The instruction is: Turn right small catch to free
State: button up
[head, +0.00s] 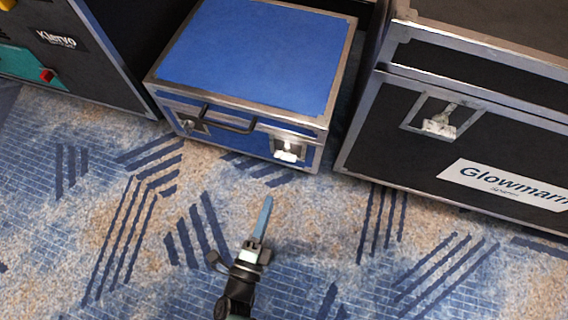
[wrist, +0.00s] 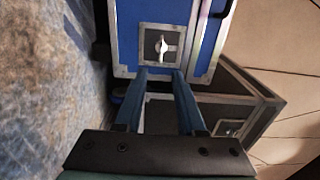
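The small blue case (head: 250,55) with metal edges stands on the carpet, lid shut. Its right small catch (head: 287,150) is a pale metal piece in a square recessed plate on the front, right of the black handle (head: 229,119). The left catch (head: 190,123) is on the other side of the handle. My gripper (head: 266,200) is in front of the case, apart from it, pointing towards the right catch. In the wrist view my gripper (wrist: 160,73) is open and empty, its two blue fingers apart, with the right catch (wrist: 161,46) just beyond and between the tips.
A larger black case (head: 470,120) with a white label and its own catch (head: 438,123) stands close on the right. Another black case (head: 95,50) stands on the left. The patterned carpet (head: 130,230) in front is clear.

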aim_at(285, 155)
jog(key=b+x, duration=0.5)
jog(key=x, duration=0.7)
jog(key=shift+w+b, duration=0.4)
grip_shut()
